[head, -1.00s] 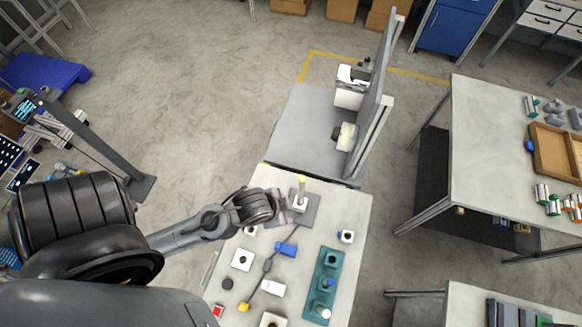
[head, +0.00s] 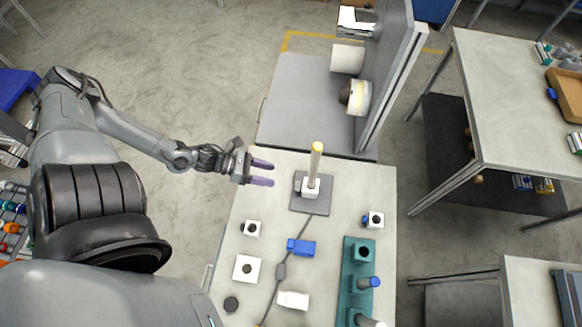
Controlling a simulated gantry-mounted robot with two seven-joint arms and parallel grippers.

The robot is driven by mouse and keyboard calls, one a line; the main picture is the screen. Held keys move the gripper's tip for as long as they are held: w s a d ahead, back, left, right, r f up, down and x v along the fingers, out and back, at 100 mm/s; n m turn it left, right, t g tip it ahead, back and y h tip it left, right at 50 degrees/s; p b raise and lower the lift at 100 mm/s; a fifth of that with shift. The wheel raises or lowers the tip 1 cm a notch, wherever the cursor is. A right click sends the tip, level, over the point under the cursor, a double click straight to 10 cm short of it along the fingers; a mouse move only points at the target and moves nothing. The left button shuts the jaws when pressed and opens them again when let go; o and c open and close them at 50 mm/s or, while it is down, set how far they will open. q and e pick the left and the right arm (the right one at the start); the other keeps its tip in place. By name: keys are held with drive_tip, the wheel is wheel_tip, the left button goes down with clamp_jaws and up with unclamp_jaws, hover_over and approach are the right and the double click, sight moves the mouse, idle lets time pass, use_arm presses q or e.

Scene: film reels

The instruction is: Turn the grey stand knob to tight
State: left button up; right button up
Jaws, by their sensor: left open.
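The stand is a dark grey square plate (head: 322,205) on the white table, with a white block (head: 311,190) and an upright pale post with a yellow top (head: 316,160). A small grey part on the left side of the white block (head: 298,183) looks like the knob; its setting is too small to read. My left gripper (head: 262,173) has purple fingers. It is open and empty, to the left of the stand, pointing right at it with a clear gap. My right gripper is not in view.
A grey cart with an upright panel (head: 390,75) is behind.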

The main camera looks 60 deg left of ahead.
sight(298, 186)
use_arm(q)
drive_tip(key=m, duration=0.1)
drive_tip(key=a+f+m+h+b, duration=0.1)
drive_tip(key=m, duration=0.1)
drive_tip(key=shift+s+a+g, duration=0.1)
drive_tip(key=shift+s+g, duration=0.3)
drive_tip(key=shift+f+m, duration=0.1)
drive_tip(key=shift+m, duration=0.3)
drive_tip(key=shift+h, duration=0.3)
drive_tip(key=b+x, duration=0.3)
drive_tip(key=x, duration=0.5)
drive_tip(key=shift+w+b, duration=0.1)
drive_tip(key=shift+b, duration=0.25)
drive_tip(key=shift+x, duration=1.1)
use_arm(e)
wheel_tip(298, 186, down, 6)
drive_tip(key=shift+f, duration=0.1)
